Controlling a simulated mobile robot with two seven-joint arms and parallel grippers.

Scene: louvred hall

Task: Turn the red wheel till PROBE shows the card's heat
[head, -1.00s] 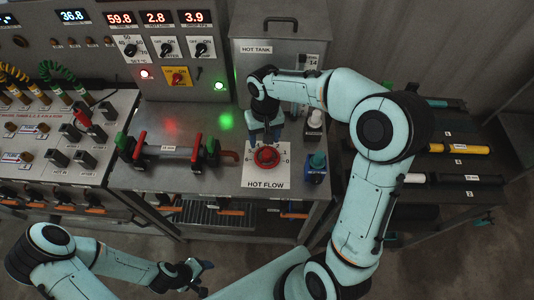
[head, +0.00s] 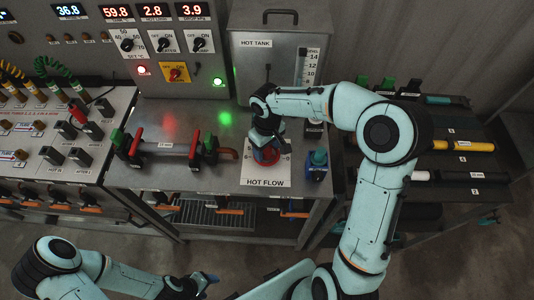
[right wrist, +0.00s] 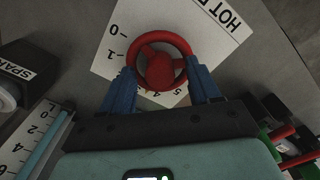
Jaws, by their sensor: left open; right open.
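The red wheel (head: 266,158) sits on a white HOT FLOW plate (head: 264,182) on the steel bench, partly hidden by my right gripper (head: 265,147). In the right wrist view the wheel (right wrist: 160,90) lies between the two blue fingers of the open right gripper (right wrist: 166,86), one at each side of its rim; I cannot tell if they touch it. My left gripper (head: 197,284) is open and empty, low in front of the bench. The panel has a blue-lit display (head: 68,10) reading 36.8 and a red one (head: 117,13) reading 59.8. I cannot read a PROBE label or make out the card.
The hot tank (head: 265,70) stands behind the wheel. A dark rack (head: 450,200) stands at right.

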